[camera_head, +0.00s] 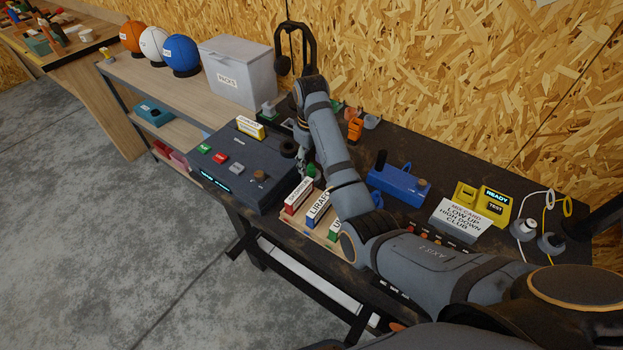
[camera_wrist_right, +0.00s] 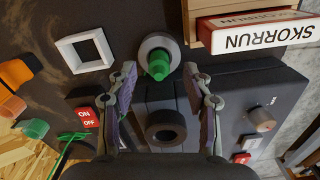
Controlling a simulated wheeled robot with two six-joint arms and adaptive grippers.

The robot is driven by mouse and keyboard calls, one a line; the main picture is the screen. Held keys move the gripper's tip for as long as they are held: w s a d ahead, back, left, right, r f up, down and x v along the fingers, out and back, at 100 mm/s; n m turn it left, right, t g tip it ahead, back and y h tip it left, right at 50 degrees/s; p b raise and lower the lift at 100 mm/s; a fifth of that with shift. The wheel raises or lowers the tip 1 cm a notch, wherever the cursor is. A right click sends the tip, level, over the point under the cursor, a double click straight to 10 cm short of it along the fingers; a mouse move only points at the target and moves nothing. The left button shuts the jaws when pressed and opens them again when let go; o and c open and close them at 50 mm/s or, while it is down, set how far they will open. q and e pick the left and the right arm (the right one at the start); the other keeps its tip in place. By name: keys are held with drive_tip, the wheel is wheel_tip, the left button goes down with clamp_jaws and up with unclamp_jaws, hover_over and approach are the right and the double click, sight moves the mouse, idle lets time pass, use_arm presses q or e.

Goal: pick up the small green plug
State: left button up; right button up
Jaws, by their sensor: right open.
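The small green plug (camera_wrist_right: 158,65) sits in a round grey ring on the dark bench, at the top middle of the right wrist view. In the head view, a green spot beside the fingers (camera_head: 312,170) appears to be the same plug, partly covered by my arm. My right gripper (camera_wrist_right: 159,74) is open and empty, one finger on each side of the plug in the picture. The fingers look apart from it; how high they are above it is hard to tell. In the head view my right gripper (camera_head: 302,160) points down beside the dark console. My left gripper is not in view.
The dark console (camera_head: 232,168) with buttons and a black round knob (camera_wrist_right: 165,133) is close to the fingers. The red SKORRUN box (camera_wrist_right: 255,30) stands near the plug. A white square frame (camera_wrist_right: 85,51) lies to its left. A blue device (camera_head: 398,187) stands right of my arm.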

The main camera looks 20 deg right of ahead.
drive_tip(key=shift+w+f+p, duration=0.1)
drive_tip(key=shift+f+p, duration=0.65)
drive_tip(key=shift+f, duration=0.2)
drive_tip(key=shift+w+f, duration=0.15)
drive_tip(key=shift+f, duration=0.2)
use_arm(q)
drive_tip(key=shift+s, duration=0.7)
use_arm(e)
drive_tip(key=shift+s+r, duration=0.1)
drive_tip(key=shift+s, duration=0.1)
drive_tip(key=shift+c, duration=1.3)
drive_tip(key=shift+w, duration=0.1)
clamp_jaws()
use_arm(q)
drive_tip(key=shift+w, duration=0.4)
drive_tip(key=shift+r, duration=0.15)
